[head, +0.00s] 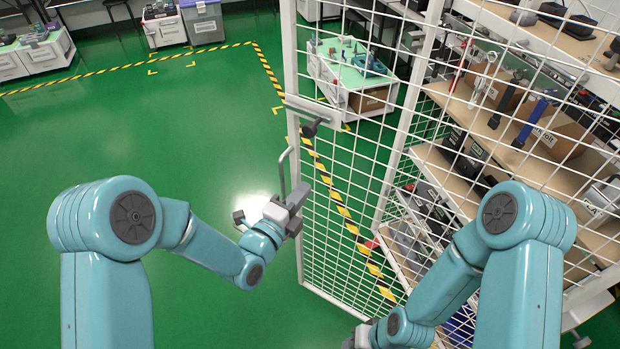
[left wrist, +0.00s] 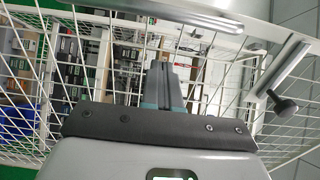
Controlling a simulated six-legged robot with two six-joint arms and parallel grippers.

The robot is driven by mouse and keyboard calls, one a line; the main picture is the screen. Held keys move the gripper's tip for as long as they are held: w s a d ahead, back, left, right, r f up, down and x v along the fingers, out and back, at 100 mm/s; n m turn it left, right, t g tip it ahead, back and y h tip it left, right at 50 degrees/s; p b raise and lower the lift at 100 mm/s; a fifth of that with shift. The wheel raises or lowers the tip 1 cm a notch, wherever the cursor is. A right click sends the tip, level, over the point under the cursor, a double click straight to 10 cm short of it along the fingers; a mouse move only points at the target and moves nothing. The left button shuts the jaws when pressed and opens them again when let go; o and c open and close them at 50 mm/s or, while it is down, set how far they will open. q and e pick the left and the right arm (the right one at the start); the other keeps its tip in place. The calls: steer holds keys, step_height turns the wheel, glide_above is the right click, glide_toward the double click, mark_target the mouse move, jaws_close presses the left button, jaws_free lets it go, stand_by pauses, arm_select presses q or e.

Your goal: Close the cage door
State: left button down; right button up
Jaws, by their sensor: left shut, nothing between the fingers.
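The cage door (head: 296,60) is a white wire-mesh panel in a white frame. Its free edge stands out over the green floor, apart from the white post (head: 408,110) to the right. A grey bar handle (head: 283,170) and a dark knob (head: 311,128) sit on that edge. My left gripper (head: 292,203) is shut and empty, at the lower end of the handle; I cannot tell whether it touches. In the left wrist view its fingers (left wrist: 166,82) point at the white mesh, with the knob (left wrist: 285,106) at right. My right gripper (head: 362,337) is mostly hidden at the bottom edge.
Wooden shelves (head: 480,165) with boxes and tools stand behind the mesh at right. A workbench (head: 345,70) stands beyond the door. Yellow-black tape (head: 130,68) marks the green floor, which is clear at left.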

mark_target(316, 176)
arm_select(q)
steer(key=shift+p+x, duration=0.35)
steer(key=shift+x, duration=1.35)
